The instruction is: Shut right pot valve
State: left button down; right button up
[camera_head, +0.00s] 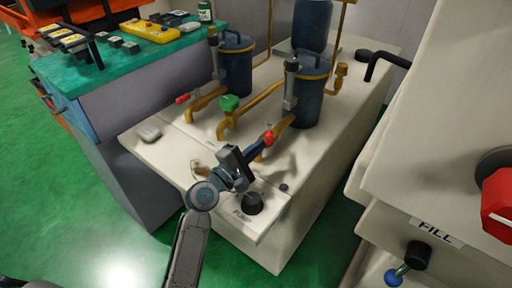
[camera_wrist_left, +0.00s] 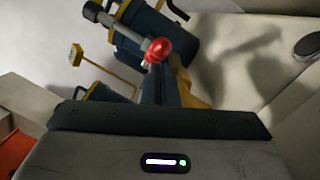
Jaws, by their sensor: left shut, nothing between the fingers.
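The right pot (camera_head: 308,95) is a dark blue lidded cylinder with a yellow band on the white bench. A brass outlet pipe (camera_head: 283,126) comes from its base, with a red valve handle (camera_head: 268,137) at the front. The red handle (camera_wrist_left: 158,50) also shows in the left wrist view, just beyond the fingertips. My left gripper (camera_head: 263,145) is shut and empty, with its tips close to the red handle; I cannot tell whether they touch it. The gripper also shows in the left wrist view (camera_wrist_left: 168,72) and hides part of the brass pipe. My right gripper is out of view.
The left pot (camera_head: 237,68) stands beside it, with its own red-tipped valve (camera_head: 183,98). A black knob (camera_head: 253,203) is at the bench's front edge. A white cabinet (camera_head: 440,150) stands at the right.

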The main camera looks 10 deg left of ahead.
pick_arm(q)
jog(key=v, duration=1)
jog(key=shift+b, duration=0.35)
jog(key=shift+s+a, duration=0.1)
jog(key=shift+s, duration=0.3)
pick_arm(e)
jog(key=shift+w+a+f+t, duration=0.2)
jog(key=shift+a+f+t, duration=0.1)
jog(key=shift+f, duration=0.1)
pick_arm(q)
jog(key=shift+f, duration=0.1)
